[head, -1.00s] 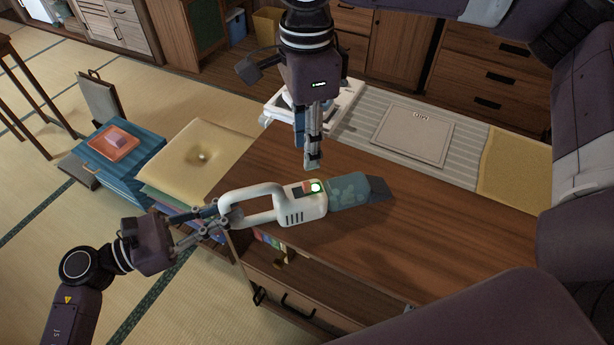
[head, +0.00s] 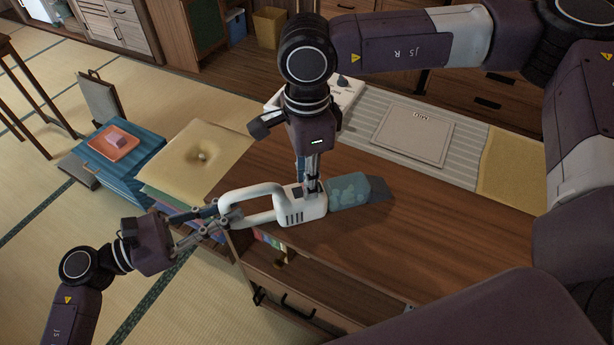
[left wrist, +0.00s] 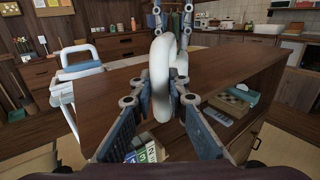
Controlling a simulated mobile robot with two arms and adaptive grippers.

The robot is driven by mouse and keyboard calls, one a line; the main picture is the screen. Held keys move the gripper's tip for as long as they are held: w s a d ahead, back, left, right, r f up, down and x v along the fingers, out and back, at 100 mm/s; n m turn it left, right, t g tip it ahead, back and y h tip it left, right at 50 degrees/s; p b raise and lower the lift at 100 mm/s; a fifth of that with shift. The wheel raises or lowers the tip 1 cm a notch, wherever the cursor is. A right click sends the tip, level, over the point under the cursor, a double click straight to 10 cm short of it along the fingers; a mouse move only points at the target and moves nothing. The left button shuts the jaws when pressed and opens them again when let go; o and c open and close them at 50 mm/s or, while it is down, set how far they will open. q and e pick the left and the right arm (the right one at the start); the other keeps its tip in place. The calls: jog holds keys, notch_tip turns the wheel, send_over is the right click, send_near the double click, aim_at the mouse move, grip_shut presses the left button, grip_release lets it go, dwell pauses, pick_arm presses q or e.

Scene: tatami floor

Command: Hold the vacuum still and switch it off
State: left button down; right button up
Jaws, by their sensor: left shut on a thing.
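The white handheld vacuum (head: 287,207) lies on the wooden tabletop, with a loop handle on the left, a teal see-through dust cup (head: 348,190) and a dark nozzle (head: 377,189) on the right. My left gripper (head: 223,219) is shut on the rear of the handle; in the left wrist view the white loop (left wrist: 160,85) stands between its fingers. My right gripper (head: 312,188) points straight down, fingers together, its tips at the top of the vacuum body. It hides the red button and green light there, so I cannot tell if the light is on or whether the tips press.
The wooden tabletop (head: 440,230) is clear to the right of the vacuum. Behind are a striped mat with a grey board (head: 412,134) and a white appliance. A yellow cushion (head: 202,155) and blue stack (head: 120,150) stand left. An open shelf lies below the table's front edge.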

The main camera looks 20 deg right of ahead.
grip_shut()
jog(key=shift+a, duration=1.05)
jog(key=shift+o, duration=1.6)
grip_release()
jog(key=shift+r, duration=0.15)
notch_tip(320, 180, up, 12)
